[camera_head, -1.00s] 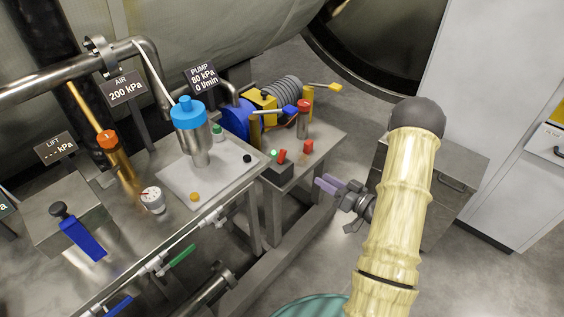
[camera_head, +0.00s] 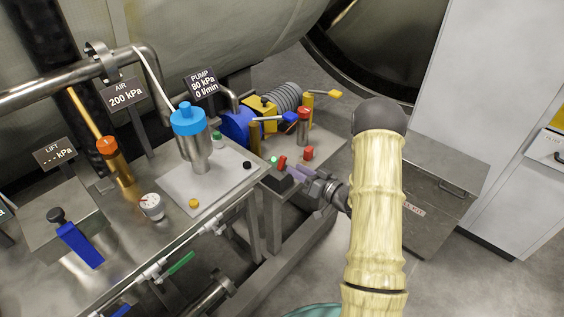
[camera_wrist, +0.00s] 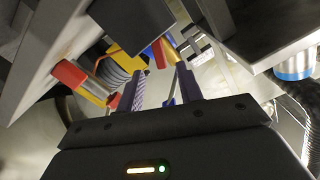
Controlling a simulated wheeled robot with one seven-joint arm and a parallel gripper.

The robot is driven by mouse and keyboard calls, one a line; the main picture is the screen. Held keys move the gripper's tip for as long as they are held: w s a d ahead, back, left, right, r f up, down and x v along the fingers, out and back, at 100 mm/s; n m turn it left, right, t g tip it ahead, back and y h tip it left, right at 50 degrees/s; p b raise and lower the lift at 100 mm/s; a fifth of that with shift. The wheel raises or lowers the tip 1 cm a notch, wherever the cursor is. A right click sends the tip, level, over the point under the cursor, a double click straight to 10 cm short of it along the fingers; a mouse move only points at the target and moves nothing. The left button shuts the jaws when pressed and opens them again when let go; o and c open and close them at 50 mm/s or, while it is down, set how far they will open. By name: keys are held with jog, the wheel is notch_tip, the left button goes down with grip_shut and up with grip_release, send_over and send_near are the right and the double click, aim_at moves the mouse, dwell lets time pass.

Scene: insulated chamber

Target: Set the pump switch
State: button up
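The pump switch (camera_head: 282,162) is a small red lever on a dark box (camera_head: 277,181) at the front corner of the pump stand, with a green light beside it. My gripper (camera_head: 293,170) has its purple fingertips just right of the red lever, at about the box's height. Whether they touch it cannot be told. In the wrist view, the two fingers of my gripper (camera_wrist: 160,72) are apart with nothing clearly held between them.
The pump (camera_head: 238,124), blue and yellow with a grey coil, stands behind the switch. A red-capped cylinder (camera_head: 303,125) and a red knob (camera_head: 308,153) are close by. A blue-capped vessel (camera_head: 190,120) stands on the bench to the left. A grey cabinet (camera_head: 430,215) is at right.

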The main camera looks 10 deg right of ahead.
aim_at(285, 163)
jog(key=x, duration=0.7)
grip_shut()
